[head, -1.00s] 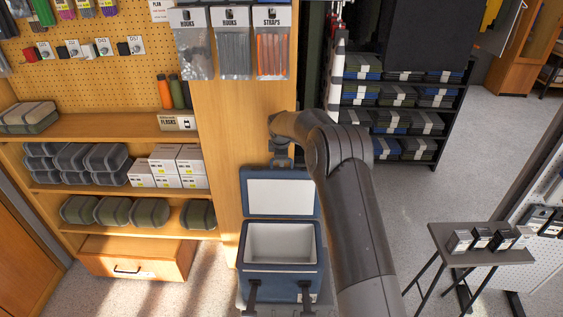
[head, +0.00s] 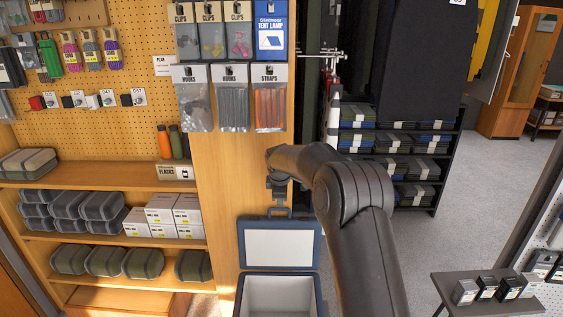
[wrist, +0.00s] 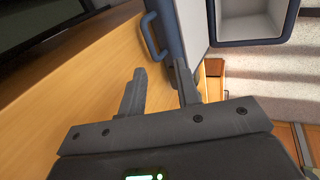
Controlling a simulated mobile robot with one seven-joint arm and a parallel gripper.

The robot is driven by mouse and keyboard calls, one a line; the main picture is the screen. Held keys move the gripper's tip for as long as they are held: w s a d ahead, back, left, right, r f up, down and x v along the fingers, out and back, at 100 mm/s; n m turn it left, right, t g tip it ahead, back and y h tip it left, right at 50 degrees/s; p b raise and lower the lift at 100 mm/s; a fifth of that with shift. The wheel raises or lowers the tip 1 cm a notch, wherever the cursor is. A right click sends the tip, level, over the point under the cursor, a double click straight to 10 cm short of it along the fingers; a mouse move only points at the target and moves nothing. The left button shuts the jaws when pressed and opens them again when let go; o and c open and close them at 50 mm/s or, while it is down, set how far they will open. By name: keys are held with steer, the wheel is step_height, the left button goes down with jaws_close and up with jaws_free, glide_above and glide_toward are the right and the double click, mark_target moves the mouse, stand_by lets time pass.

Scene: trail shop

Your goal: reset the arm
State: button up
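My gripper (wrist: 160,92) shows in the wrist view with its two fingers apart and nothing between them. In the head view my gripper (head: 276,190) is small and partly hidden at the end of my bent arm, above the open lid of a blue cooler (head: 240,255). In the wrist view the cooler's blue handle (wrist: 152,36) lies just beyond the fingertips. I cannot tell whether they touch.
The cooler's open, empty-looking inside also shows in the wrist view (wrist: 252,18). Wooden shelves (head: 100,185) with cases and white boxes stand at left. A wooden panel with hanging packets (head: 230,97) rises behind the cooler.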

steer(key=s+d+r+m, duration=0.4)
steer(key=s+d+r, duration=0.2)
steer(key=s+r, duration=0.45)
steer(key=s+d+r+m, duration=0.5)
steer(key=s+r, duration=0.3)
steer(key=s, duration=0.6)
steer(key=s+d+f+m, duration=0.1)
steer(key=s+m, duration=0.2)
steer(key=s, duration=0.5)
steer(key=s+d+f+m, duration=0.1)
steer(key=s+d+m, duration=0.1)
steer(key=s, duration=0.7)
steer(key=s+d+f+m+t, duration=0.1)
steer(key=s+d+m, duration=0.1)
steer(key=s, duration=0.7)
steer(key=shift+s+d+f+m, duration=0.2)
steer(key=shift+s+f+m, duration=0.1)
steer(key=shift+m, duration=0.5)
